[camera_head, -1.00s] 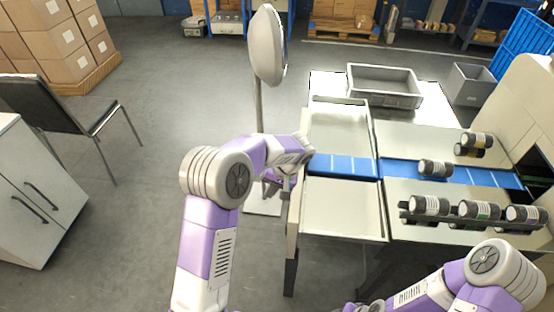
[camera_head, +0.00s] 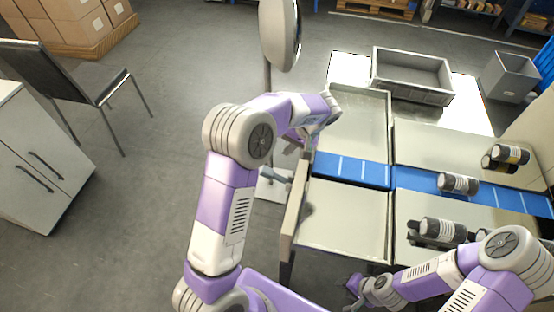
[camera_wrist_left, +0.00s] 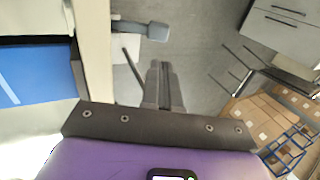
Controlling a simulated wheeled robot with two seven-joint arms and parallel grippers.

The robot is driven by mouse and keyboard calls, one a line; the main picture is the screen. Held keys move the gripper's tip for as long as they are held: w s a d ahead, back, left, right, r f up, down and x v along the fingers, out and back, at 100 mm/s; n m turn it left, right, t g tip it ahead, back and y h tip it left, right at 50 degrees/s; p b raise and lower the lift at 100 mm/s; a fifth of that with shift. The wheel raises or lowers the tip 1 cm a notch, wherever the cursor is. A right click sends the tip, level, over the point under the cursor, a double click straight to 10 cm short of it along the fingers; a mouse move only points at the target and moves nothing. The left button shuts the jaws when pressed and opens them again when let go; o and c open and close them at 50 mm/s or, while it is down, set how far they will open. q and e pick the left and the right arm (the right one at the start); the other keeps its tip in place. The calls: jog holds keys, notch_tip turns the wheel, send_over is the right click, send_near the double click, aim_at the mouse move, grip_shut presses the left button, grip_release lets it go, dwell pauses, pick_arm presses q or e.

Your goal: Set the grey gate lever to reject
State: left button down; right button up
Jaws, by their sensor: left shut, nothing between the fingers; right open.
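The grey gate lever (camera_head: 274,176) sticks out to the left from the table's left side, below the blue belt's end. It also shows in the left wrist view (camera_wrist_left: 140,28), joined to the pale table edge. My left gripper (camera_head: 286,148) is partly hidden by its own wrist in the head view, just beyond the lever. In the left wrist view its fingers (camera_wrist_left: 163,68) are shut and empty, with a gap between them and the lever. My right gripper (camera_head: 362,290) is low at the table's front, small and partly hidden; it is open.
The blue belt (camera_head: 350,171) crosses the table, with a dark-capped roll (camera_head: 458,184) on it. More rolls sit on the right side. A grey crate (camera_head: 412,76) stands behind. A round-headed stand (camera_head: 280,35) rises beyond my left arm.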

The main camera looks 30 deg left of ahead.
aim_at(267, 170)
pick_arm(q)
jog(key=b+x, duration=0.3)
jog(key=x, duration=1)
jog(key=shift+a+f, duration=0.1)
jog(key=shift+f, duration=0.2)
pick_arm(e)
notch_tip(267, 170, down, 4)
jog(key=shift+w+r, duration=0.1)
jog(key=shift+r, duration=0.1)
pick_arm(q)
jog(key=shift+a, duration=0.2)
